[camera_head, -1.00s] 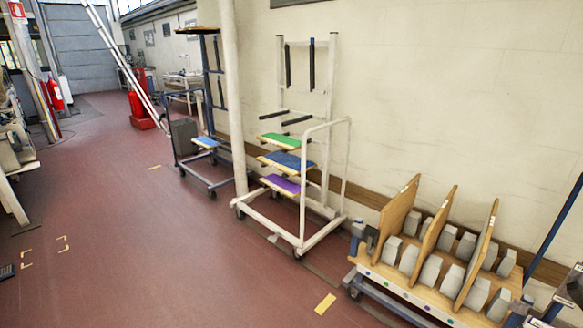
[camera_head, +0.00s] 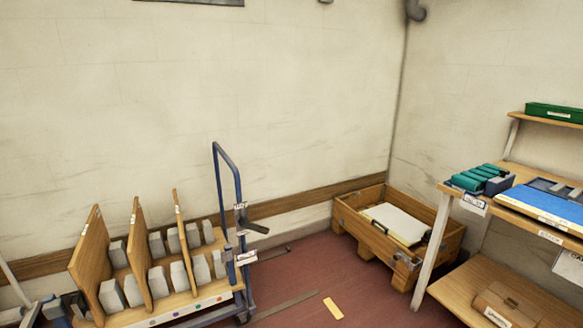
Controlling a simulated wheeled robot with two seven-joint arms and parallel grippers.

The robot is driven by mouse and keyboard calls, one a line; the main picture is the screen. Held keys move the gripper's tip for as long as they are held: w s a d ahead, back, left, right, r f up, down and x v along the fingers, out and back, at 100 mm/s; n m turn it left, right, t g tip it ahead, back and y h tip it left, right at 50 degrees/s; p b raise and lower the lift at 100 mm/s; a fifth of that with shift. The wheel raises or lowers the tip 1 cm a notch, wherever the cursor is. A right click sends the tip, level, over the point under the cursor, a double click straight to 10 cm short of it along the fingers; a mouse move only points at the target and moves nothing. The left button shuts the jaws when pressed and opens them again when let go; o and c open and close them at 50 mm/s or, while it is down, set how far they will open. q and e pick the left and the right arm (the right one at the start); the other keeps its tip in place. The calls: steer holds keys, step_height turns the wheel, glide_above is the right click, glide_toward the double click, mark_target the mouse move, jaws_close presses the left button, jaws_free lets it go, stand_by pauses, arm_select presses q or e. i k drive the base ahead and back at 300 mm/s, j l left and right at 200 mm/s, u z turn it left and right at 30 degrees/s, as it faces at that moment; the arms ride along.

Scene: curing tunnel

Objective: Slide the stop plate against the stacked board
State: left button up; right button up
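A low wooden cart (camera_head: 190,313) with a blue handle frame (camera_head: 228,172) stands at the lower left against the wall. Three wooden boards stand on edge on it: a left board (camera_head: 90,258), a middle board (camera_head: 140,262) and a right board (camera_head: 181,245). Rows of grey blocks (camera_head: 158,282) stand between and beside them. A dark lever (camera_head: 256,228) and labelled fittings sit on the handle post. I cannot tell which part is the stop plate, or which board is meant as the stacked one. Neither of my grippers is in view.
A wooden crate (camera_head: 372,240) holding a white sheet (camera_head: 396,222) stands in the corner. A workbench (camera_head: 476,213) with green and blue items is at the right, with a lower shelf (camera_head: 463,289). Red floor (camera_head: 300,285) with a yellow marker (camera_head: 333,308) lies clear between.

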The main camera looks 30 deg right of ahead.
mark_target(494, 187)
steer(key=i+l+z, duration=0.1)
steer(key=l, duration=0.35)
steer(key=l+z, duration=0.1)
steer(key=l, duration=0.4)
steer(key=i+l+z, duration=0.1)
steer(key=l, duration=0.35)
steer(key=i+l, duration=0.2)
steer(key=l, duration=0.25)
steer(key=i+l+z, duration=0.15)
steer(key=l, duration=0.3)
steer(key=i+l+z, duration=0.1)
steer(key=l, duration=0.35)
steer(key=i+l+z, duration=0.1)
steer(key=l, duration=0.3)
steer(key=i+l+z, duration=0.1)
steer(key=i+l, duration=0.15)
steer(key=l, duration=0.15)
